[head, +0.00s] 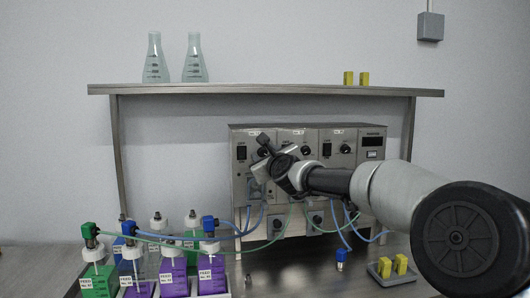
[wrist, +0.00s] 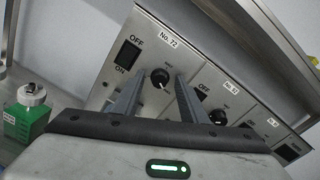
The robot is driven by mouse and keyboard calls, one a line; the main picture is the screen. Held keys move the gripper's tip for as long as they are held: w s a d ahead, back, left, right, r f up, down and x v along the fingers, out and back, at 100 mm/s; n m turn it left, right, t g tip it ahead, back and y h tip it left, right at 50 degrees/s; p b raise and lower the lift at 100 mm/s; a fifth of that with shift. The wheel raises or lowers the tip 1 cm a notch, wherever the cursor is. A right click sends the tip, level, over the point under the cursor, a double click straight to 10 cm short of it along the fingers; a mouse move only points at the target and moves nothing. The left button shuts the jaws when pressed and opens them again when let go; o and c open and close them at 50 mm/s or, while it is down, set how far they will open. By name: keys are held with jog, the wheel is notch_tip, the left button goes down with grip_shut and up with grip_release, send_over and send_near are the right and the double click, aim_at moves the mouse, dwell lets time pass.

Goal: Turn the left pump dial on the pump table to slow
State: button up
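The pump unit (head: 375,131) is a grey metal box with several panels, standing on the table under the shelf. The left pump dial (wrist: 160,76) is a round black knob on the panel labelled No. 72 in the wrist view, right of an OFF/ON switch (wrist: 127,52). A small light mark shows on the knob, but its setting is too small to read. My gripper (wrist: 160,80) is open, with one finger on each side of this dial; contact cannot be told. In the head view my gripper (head: 271,160) is at the left panel and hides much of it.
Other dials (head: 306,150) sit on panels to the right. A tray with yellow blocks (head: 384,279) is at right. The shelf (head: 230,89) hangs above.

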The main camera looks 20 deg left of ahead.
grip_shut()
